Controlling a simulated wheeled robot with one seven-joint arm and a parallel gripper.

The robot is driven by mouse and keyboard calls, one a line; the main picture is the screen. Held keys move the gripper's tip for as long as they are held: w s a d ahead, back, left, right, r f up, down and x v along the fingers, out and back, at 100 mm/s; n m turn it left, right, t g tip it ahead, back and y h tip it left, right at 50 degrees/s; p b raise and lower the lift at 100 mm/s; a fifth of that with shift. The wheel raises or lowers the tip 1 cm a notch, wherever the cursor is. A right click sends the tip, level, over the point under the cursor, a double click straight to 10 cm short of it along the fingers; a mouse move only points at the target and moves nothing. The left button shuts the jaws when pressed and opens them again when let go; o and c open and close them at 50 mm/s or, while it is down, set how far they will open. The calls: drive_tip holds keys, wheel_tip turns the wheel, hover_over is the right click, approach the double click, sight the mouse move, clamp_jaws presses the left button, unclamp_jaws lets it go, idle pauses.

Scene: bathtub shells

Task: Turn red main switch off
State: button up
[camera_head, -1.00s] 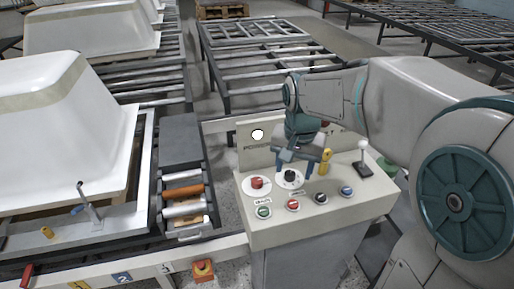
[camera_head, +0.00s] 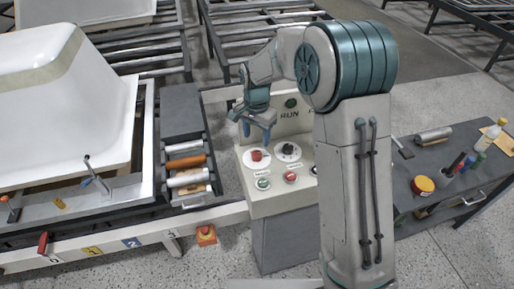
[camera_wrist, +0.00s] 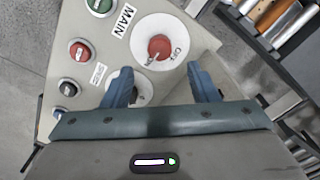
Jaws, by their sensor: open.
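The red main switch (camera_wrist: 161,47) is a round red knob on a white disc, beside a "MAIN" label in the wrist view. In the head view the red main switch (camera_head: 257,155) sits at the left of the sloped panel top. I cannot tell its setting. My gripper (camera_head: 256,132) hangs above and slightly behind it in the head view, apart from it. In the wrist view my gripper (camera_wrist: 160,82) is open and empty, its blue fingers spread to either side below the knob.
The control panel (camera_head: 277,207) also bears a black knob (camera_head: 288,149), a green button (camera_head: 263,183) and a red button (camera_head: 290,177) close by. A roller rack (camera_head: 186,165) and a white tub shell (camera_head: 60,110) stand left. A tool table (camera_head: 455,150) is at right.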

sight(257, 153)
wheel_tip(257, 153, down, 7)
drive_tip(key=shift+f+p, duration=0.1)
drive_tip(key=shift+p, duration=0.5)
drive_tip(key=c, duration=1)
